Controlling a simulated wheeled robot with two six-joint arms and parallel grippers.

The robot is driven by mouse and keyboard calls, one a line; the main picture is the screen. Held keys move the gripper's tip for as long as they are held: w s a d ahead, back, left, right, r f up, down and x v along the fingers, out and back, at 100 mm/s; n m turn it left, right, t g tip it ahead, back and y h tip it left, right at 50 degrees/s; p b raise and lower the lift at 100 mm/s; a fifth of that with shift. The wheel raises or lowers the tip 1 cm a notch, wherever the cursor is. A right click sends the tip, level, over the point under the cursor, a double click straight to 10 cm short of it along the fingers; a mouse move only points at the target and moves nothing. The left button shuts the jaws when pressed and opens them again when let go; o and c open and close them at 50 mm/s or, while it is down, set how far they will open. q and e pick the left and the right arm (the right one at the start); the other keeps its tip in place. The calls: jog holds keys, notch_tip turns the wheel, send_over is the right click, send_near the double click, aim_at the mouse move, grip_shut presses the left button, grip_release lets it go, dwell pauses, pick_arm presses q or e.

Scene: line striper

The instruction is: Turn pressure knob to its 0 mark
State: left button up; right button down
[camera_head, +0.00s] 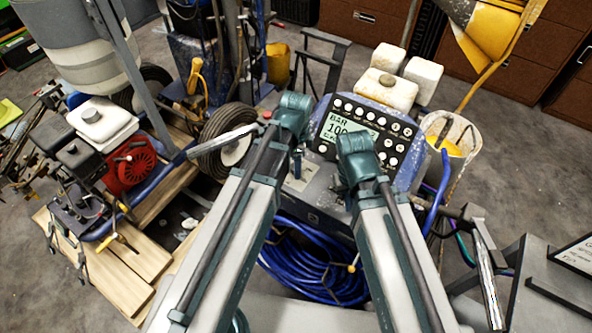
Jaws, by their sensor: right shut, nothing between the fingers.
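The striper's dark control panel (391,149) faces me, with a lit display (340,128) reading BAR and a number that starts with 100, and several round white buttons. I cannot pick out the pressure knob for certain; my arms cover part of the panel and the grey housing (324,186) below it. My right gripper (357,150) is in front of the panel, overlapping the display's lower right corner in the picture. It is shut and empty. My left gripper (293,118) is at the panel's left edge; its fingers are hidden, and I cannot tell whether either gripper touches anything.
A coil of blue hose (310,268) hangs below the housing. A wheel (228,142) and a red engine (130,165) are to the left. A white bucket (452,135) and blue hose stand right of the panel. Grey floor shows at far right.

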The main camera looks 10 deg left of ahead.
pick_arm(q)
jog(key=shift+f, duration=0.35)
pick_arm(e)
jog(key=shift+f, duration=0.4)
jog(key=shift+r, duration=0.1)
pick_arm(q)
grip_shut()
